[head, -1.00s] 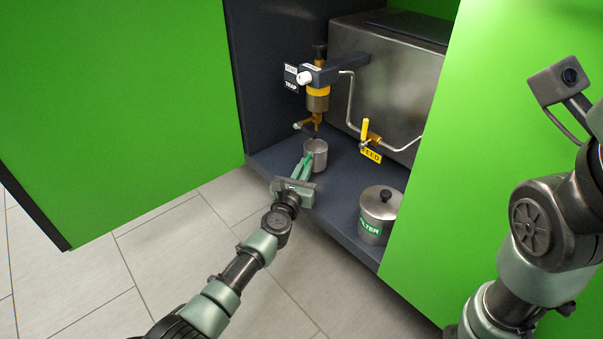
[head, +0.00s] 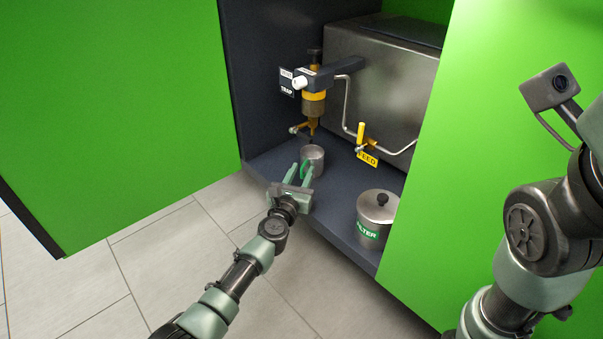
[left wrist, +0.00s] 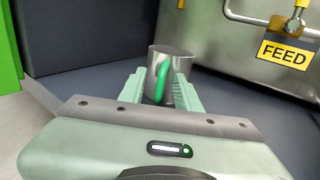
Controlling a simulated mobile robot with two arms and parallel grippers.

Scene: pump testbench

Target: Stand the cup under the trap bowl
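The grey metal cup (head: 315,153) with a green handle stands upright on the dark cabinet shelf. It is below the trap bowl (head: 314,108) and its drain valve; exact centring is hard to tell. My left gripper (head: 299,171) is open in front of the cup, its fingers apart on either side of the handle. In the left wrist view the cup (left wrist: 178,62) stands upright just beyond the open fingertips (left wrist: 159,80), with the green handle between them and apparently not gripped. My right arm shows at the right, but its gripper is out of view.
A lidded filter pot (head: 375,222) stands at the shelf's front right. The yellow feed valve (head: 361,137) and its pipe are right of the trap, before a steel box (head: 385,75). Green panels (head: 110,110) flank the opening. The shelf (head: 335,205) is bare between cup and pot.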

